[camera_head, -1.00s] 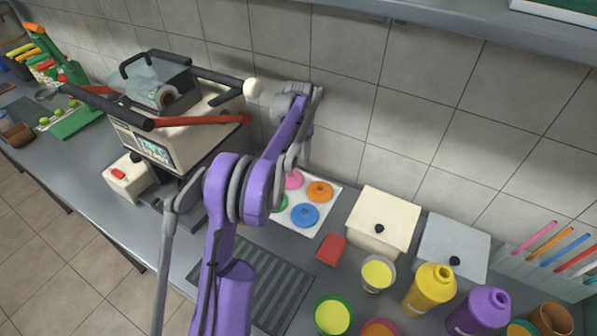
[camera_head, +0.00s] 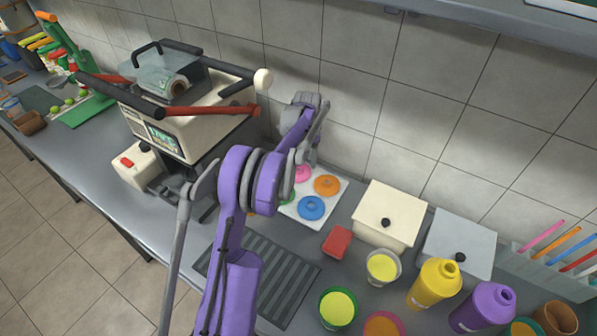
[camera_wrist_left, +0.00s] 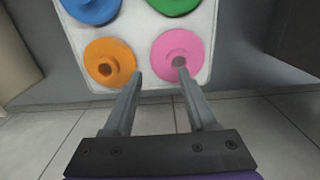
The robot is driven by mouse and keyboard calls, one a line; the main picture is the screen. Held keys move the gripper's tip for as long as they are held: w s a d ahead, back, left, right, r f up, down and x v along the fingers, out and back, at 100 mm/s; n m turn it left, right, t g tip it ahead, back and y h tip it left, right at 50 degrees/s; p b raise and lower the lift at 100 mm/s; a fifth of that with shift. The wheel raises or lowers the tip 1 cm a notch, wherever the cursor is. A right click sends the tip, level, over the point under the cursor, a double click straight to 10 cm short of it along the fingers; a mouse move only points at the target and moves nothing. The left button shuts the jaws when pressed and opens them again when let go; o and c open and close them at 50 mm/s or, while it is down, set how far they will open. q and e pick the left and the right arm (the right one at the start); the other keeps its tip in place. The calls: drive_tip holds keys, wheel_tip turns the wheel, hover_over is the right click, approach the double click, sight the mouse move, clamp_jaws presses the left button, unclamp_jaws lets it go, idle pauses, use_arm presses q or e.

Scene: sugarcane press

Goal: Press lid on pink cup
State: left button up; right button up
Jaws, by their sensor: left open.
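The pink lid (camera_wrist_left: 177,56) lies on a white tray (camera_wrist_left: 146,68) with blue, green and orange lids. In the head view the pink lid (camera_head: 303,174) is partly hidden by my left arm. My left gripper (camera_wrist_left: 159,70) is open and empty. Its right fingertip overlaps the pink lid near the knob in the wrist view, and its left fingertip is between the orange and pink lids. Whether it touches the lid cannot be told. A cup with a pinkish rim (camera_head: 384,326) is cut off by the bottom edge of the head view. My right gripper is out of view.
A green cup (camera_head: 338,308) and a pale cup (camera_head: 382,267) with yellow contents stand near the bottles (camera_head: 435,285). A red block (camera_head: 337,242) and cream box (camera_head: 390,215) stand right of the tray. The press (camera_head: 185,110) is left; the tiled wall is close behind.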

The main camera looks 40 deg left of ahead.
sight(305, 173)
use_arm(q)
drive_tip(key=shift+f, duration=0.1)
wheel_tip(305, 173, down, 5)
idle(0.3)
clamp_jaws()
idle(0.4)
